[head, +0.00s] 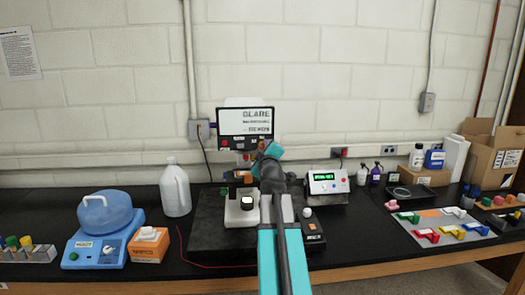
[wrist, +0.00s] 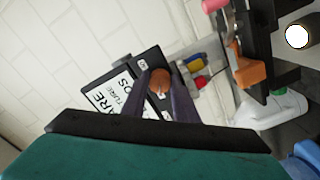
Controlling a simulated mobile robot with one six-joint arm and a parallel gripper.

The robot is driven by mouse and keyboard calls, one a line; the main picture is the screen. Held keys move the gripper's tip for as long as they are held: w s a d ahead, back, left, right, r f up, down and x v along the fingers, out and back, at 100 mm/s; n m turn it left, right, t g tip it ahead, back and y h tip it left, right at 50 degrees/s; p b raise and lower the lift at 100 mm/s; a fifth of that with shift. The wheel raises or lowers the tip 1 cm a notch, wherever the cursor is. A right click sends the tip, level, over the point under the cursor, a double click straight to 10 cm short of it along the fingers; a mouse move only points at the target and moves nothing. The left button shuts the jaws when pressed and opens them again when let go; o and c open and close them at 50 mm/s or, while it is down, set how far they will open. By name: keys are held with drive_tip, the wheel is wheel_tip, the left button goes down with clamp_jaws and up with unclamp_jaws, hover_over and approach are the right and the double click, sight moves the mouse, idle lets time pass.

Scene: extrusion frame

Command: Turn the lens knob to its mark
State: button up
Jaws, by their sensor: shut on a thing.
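A round orange-brown knob (wrist: 160,82) sits between the two dark fingers of my gripper (wrist: 161,76) in the wrist view. The fingers are shut on it from either side. I take it to be the lens knob. In the head view my gripper (head: 263,152) is just below the sign screen, and my own arm and wrist hide most of the knob. The screen (head: 245,122) reads "GLARE" at the top, with smaller lines too blurred to read. It also shows tilted behind the fingers in the wrist view (wrist: 112,100). I cannot make out the knob's mark.
A white jug (head: 175,190) and a blue scale (head: 98,245) with a blue container stand to the left. A meter with a green display (head: 327,185) stands to the right. Farther right are a grey tray (head: 440,228) with coloured parts and cardboard boxes (head: 492,155).

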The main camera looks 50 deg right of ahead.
drive_tip(key=shift+f, duration=0.1)
drive_tip(key=m+b, duration=0.4)
drive_tip(key=m, duration=0.1)
drive_tip(key=m+b, duration=0.2)
drive_tip(key=m, duration=0.4)
idle(0.5)
drive_tip(key=o, duration=1.1)
drive_tip(key=shift+c, duration=0.2)
drive_tip(key=shift+s+a, duration=0.1)
